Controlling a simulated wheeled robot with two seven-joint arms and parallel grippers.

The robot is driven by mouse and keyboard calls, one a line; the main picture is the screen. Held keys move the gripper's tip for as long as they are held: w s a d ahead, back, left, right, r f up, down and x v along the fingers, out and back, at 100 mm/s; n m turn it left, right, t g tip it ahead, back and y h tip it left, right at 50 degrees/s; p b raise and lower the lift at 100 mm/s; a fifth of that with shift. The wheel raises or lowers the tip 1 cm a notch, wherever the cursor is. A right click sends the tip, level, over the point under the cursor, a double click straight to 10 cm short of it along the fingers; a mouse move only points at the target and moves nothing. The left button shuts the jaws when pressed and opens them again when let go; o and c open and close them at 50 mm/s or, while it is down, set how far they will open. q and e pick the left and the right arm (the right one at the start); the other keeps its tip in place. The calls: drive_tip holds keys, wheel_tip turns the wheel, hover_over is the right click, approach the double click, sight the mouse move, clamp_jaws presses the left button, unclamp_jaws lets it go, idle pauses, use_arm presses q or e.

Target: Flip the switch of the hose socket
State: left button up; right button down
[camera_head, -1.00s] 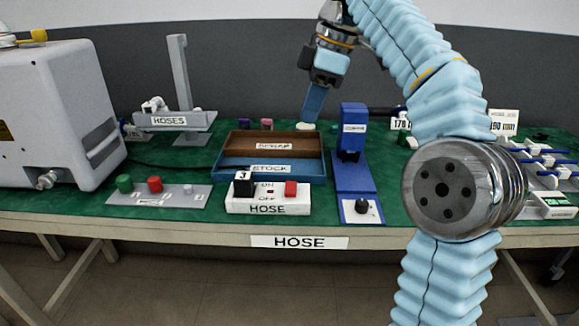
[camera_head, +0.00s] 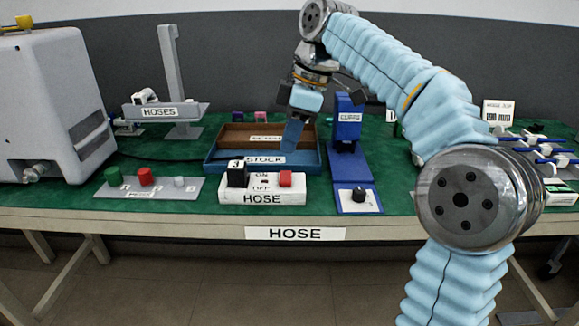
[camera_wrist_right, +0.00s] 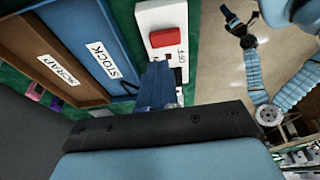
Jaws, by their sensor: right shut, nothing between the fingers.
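The hose socket (camera_head: 262,197) is a white box labelled HOSE at the table's front. I cannot tell which way the switch is set. My right gripper (camera_head: 291,146) is shut and empty, pointing down over the stock tray just behind the socket, apart from the switch. In the right wrist view its blue fingertips (camera_wrist_right: 157,72) appear beside the red block (camera_wrist_right: 168,38), covering part of the socket. My left gripper (camera_wrist_right: 238,24) shows small there, its jaws unclear.
The blue stock tray (camera_head: 222,167) and brown scrap tray (camera_head: 232,129) lie behind the socket. A blue stand (camera_head: 350,170) with a black knob stands close to the right. A grey panel (camera_head: 150,192) with green and red knobs lies left.

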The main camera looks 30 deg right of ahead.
sight(284, 177)
wheel_tip(284, 177, down, 4)
drive_tip(key=shift+a+f+b, duration=0.1)
drive_tip(key=shift+f+b, duration=0.05)
drive_tip(key=shift+b, duration=0.3)
drive_tip(key=shift+f, duration=0.15)
drive_tip(key=shift+w, duration=0.1)
drive_tip(key=shift+f, duration=0.15)
drive_tip(key=shift+s+a, duration=0.4)
drive_tip(key=shift+s, duration=0.25)
drive_tip(key=shift+r, duration=0.25)
